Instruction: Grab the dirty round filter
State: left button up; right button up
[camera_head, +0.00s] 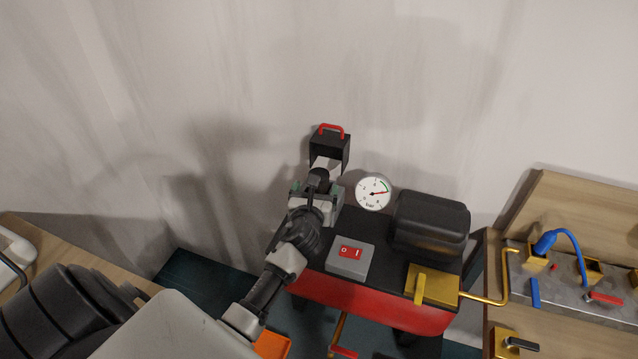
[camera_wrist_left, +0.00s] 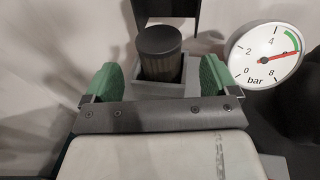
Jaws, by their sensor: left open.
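The round filter (camera_wrist_left: 159,55) is a dark grey ribbed cylinder with a smooth cap. It stands upright in a light grey square holder (camera_wrist_left: 145,88) in the left wrist view. My left gripper (camera_wrist_left: 158,82) is open, its two green fingers on either side of the filter's line, with visible gaps to it. Contact is not seen. In the head view my left gripper (camera_head: 318,188) reaches over the left end of the compressor, and it mostly hides the filter there. I cannot judge how dirty the filter is. My right gripper is not in view.
A black cover with a red handle (camera_head: 330,143) stands behind the holder. A round pressure gauge (camera_head: 373,192) is close on the right. The compressor has a red-switch box (camera_head: 350,260) and a black motor cover (camera_head: 430,222). A wooden bench (camera_head: 580,210) stands right.

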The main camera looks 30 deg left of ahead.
pick_arm(q)
jog(key=x, duration=0.5)
jog(key=shift+f, duration=0.1)
jog(key=shift+s, duration=0.1)
jog(key=shift+c, duration=0.7)
jog(key=c, duration=0.7)
jog(key=shift+c, duration=0.9)
